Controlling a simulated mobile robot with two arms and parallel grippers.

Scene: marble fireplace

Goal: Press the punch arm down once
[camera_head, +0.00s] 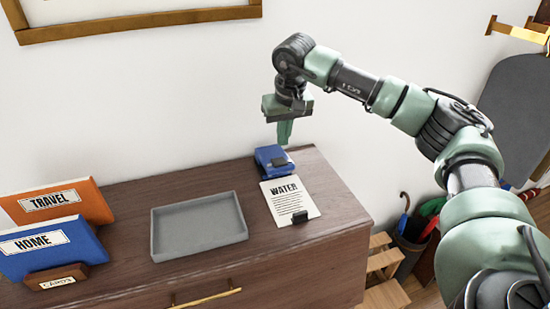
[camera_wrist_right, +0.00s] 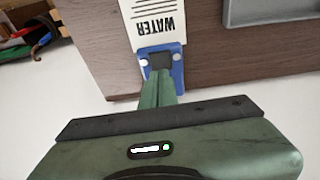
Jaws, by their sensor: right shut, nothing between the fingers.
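The blue punch (camera_head: 266,154) sits at the back right of the wooden dresser top, with a dark pad on its upper side. In the right wrist view the punch (camera_wrist_right: 178,70) lies beyond my fingertips, its dark pad (camera_wrist_right: 160,60) just past them. A white sheet marked WATER (camera_head: 290,190) lies against the front of the punch. My right gripper (camera_head: 284,141) is shut and empty, pointing down above the punch. In the right wrist view its fingers (camera_wrist_right: 160,88) hide part of the punch. The exact gap between fingertips and pad is hard to tell. My left gripper is out of view.
A grey tray (camera_head: 242,222) lies left of the sheet. A small black clip (camera_head: 300,217) is at the sheet's front edge. The wall is close behind.

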